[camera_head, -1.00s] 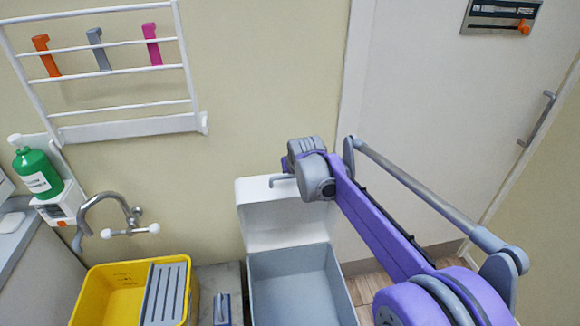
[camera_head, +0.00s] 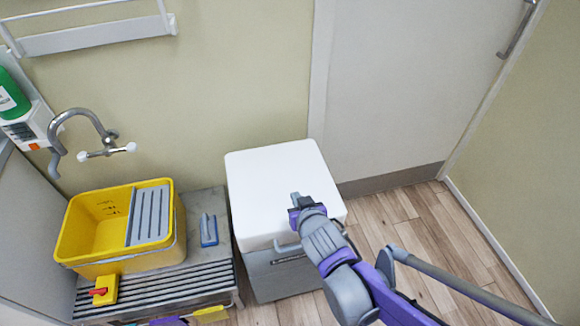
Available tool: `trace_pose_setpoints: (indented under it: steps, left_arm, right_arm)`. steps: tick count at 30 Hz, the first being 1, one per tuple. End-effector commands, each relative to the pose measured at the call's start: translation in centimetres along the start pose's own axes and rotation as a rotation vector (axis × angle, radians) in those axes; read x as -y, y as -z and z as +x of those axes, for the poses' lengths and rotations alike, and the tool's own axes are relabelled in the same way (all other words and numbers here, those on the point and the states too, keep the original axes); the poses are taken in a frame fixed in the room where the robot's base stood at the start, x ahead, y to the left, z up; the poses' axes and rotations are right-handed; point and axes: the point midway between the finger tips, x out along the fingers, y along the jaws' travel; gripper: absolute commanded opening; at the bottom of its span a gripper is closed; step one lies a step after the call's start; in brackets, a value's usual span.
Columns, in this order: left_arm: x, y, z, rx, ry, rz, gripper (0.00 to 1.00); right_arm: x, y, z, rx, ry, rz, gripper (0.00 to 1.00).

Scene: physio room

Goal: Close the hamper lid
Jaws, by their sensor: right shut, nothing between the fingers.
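The hamper is a grey box (camera_head: 277,274) with a white lid (camera_head: 270,178), standing against the wall in the middle of the view. The lid lies flat over the top, so the inside is hidden. My right gripper (camera_head: 296,203) is shut and empty over the front right part of the lid. Whether its tips touch the lid is hard to tell. The gripper and wrist hide the lid's front right edge. A grey handle shows at the front, partly beside my wrist. My left gripper is not in view.
A yellow bucket (camera_head: 93,223) with a grey wringer stands left of the hamper on a slatted metal stand (camera_head: 150,292). A blue-grey brush-like item (camera_head: 208,230) lies between them. A tap (camera_head: 85,118) juts from the wall.

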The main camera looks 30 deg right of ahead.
Motion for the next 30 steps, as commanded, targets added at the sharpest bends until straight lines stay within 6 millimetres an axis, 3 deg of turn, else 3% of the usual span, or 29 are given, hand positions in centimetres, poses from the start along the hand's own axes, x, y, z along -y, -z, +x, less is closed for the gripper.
trace_pose_setpoints:
  steps: [1, 3, 12, 21, 30]
  left_arm:
    - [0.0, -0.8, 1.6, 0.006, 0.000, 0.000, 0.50]
    - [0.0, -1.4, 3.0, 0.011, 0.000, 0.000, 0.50]
    - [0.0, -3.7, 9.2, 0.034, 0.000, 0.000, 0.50]
    - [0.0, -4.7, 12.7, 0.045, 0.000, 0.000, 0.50]
    - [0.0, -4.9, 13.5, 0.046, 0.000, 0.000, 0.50]
  right_arm:
    - [0.1, -2.8, 0.3, 0.003, 0.002, -0.001, 0.00]
    - [0.1, -5.6, 0.4, 0.004, 0.002, -0.001, 0.00]
    - [0.1, -14.9, 2.1, 0.004, 0.001, -0.002, 0.00]
    - [0.1, -19.6, 3.6, 0.006, -0.001, 0.002, 0.00]
    - [0.1, -20.7, 4.0, 0.003, 0.000, 0.001, 0.00]
